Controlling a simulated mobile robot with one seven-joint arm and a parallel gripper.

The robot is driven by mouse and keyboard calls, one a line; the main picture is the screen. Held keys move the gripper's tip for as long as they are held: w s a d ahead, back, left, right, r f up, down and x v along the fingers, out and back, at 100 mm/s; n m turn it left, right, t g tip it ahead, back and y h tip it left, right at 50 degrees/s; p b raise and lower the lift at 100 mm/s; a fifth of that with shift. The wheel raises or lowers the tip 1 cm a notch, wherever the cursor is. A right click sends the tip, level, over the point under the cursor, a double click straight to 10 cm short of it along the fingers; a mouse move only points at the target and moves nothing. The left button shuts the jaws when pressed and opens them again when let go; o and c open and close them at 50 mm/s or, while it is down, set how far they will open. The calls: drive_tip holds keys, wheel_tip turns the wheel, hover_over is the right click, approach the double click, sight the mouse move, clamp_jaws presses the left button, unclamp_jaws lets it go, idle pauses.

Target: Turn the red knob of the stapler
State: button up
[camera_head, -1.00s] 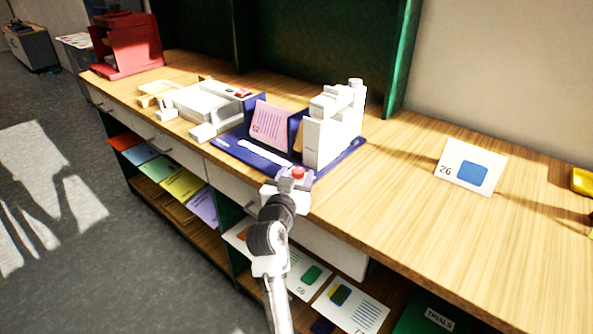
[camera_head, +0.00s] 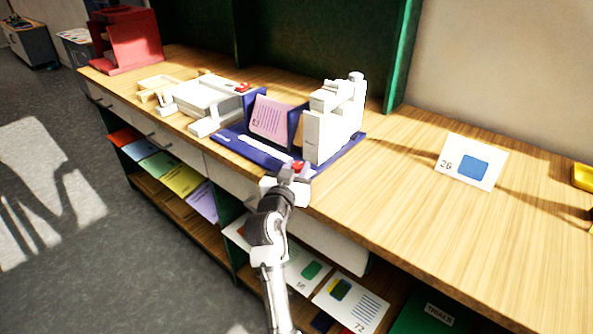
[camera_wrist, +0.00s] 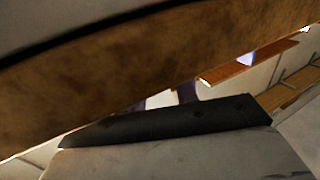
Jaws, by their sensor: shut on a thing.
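The stapler is a white upright body (camera_head: 318,138) on a dark blue base (camera_head: 240,143), with a pink printed sheet (camera_head: 270,118) in front of blue plates. The red knob (camera_head: 298,166) is at the front edge of the base, below the white body. My gripper (camera_head: 294,172) is at the knob, its fingers shut on it and partly covering it. How far the knob is turned cannot be told. In the wrist view a dark finger (camera_wrist: 170,122) crosses the middle; the knob cannot be made out there.
The wooden counter (camera_head: 400,215) is clear to the right up to a white card marked 26 (camera_head: 463,163). A white machine (camera_head: 212,98) stands left of the stapler and a red machine (camera_head: 128,40) farther back. Shelves with coloured sheets (camera_head: 182,183) lie below the counter's front edge.

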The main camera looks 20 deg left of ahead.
drive_tip(key=h+b, duration=0.1)
drive_tip(key=m+h+b, duration=0.1)
drive_tip(key=b, duration=0.1)
drive_tip(key=m+h+b, duration=0.1)
drive_tip(key=shift+a+f+h, duration=0.25)
drive_tip(key=shift+f+h, duration=0.05)
drive_tip(key=shift+h, duration=0.1)
drive_tip(key=m+g+h+b, duration=0.1)
drive_tip(key=m+h+b, duration=0.1)
drive_tip(key=m+g+h+b, duration=0.1)
drive_tip(key=h+b, duration=0.1)
drive_tip(key=h, duration=0.1)
drive_tip(key=shift+a+r+m, duration=0.15)
drive_tip(key=shift+r+m, duration=0.05)
drive_tip(key=shift+m, duration=0.2)
drive_tip(key=o, duration=1)
drive_tip(key=shift+c, duration=0.2)
drive_tip(key=shift+r, duration=0.1)
drive_tip(key=b+v, duration=0.2)
drive_tip(key=v, duration=1.1)
drive_tip(key=shift+s+a+b, duration=0.25)
drive_tip(key=shift+a+b, duration=0.05)
drive_tip(key=shift+b, duration=0.05)
